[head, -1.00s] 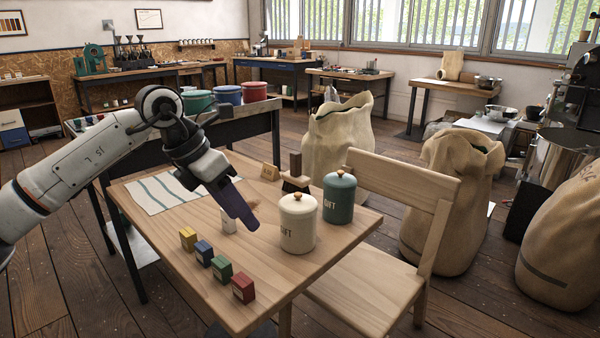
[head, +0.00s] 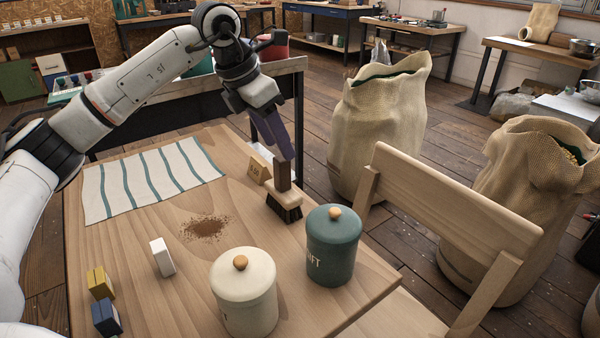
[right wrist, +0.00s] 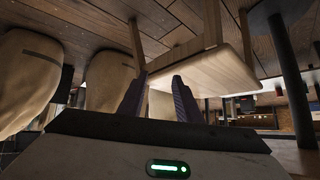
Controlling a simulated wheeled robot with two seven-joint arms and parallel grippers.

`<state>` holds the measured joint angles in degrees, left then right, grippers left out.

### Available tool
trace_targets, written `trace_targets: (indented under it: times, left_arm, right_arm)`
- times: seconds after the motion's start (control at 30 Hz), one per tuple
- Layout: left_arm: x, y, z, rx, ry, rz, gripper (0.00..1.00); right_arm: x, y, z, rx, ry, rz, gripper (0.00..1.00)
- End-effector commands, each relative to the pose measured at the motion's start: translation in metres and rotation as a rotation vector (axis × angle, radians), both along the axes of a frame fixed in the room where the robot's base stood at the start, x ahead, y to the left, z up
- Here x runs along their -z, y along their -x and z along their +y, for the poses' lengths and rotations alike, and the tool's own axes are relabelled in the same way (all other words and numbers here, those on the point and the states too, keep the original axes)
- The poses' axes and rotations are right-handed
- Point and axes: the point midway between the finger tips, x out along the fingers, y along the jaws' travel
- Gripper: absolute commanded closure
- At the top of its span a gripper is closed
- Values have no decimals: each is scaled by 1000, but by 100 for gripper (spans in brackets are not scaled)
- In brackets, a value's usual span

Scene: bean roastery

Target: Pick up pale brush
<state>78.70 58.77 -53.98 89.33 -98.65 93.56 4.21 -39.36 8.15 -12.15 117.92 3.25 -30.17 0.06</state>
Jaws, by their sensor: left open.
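A green canister (head: 333,248) stands close right of the brush, a cream canister (head: 245,292) in front. A small wooden sign (head: 259,166) is just behind-left. Brown grounds (head: 205,228), a striped cloth (head: 150,178) and a white block (head: 162,257) lie leftward. A chair (head: 455,215) borders the right.

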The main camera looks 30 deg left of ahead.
Motion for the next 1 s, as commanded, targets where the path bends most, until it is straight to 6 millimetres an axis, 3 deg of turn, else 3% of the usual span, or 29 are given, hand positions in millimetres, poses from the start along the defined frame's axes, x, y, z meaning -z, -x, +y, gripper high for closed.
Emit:
trace_targets:
  times: [0.1, 0.27, 0.43, 0.7, 1.0]
  left_arm:
    - [21, -6, -3, 1, 0, 5, 55]
    - [38, -13, -5, 1, -1, 3, 55]
    - [51, -18, -6, 1, -1, 4, 55]
    - [86, -31, -7, 1, 0, 4, 55]
    - [91, -34, -8, 1, 0, 2, 55]
  right_arm:
    - [11, 9, 0, -1, 1, 23, 69]
    - [19, 18, 0, -1, 3, 47, 69]
    - [20, 17, 0, -2, 3, 45, 69]
    - [17, 11, 0, -3, 0, 25, 69]
    - [15, 9, 0, -4, 0, 19, 69]
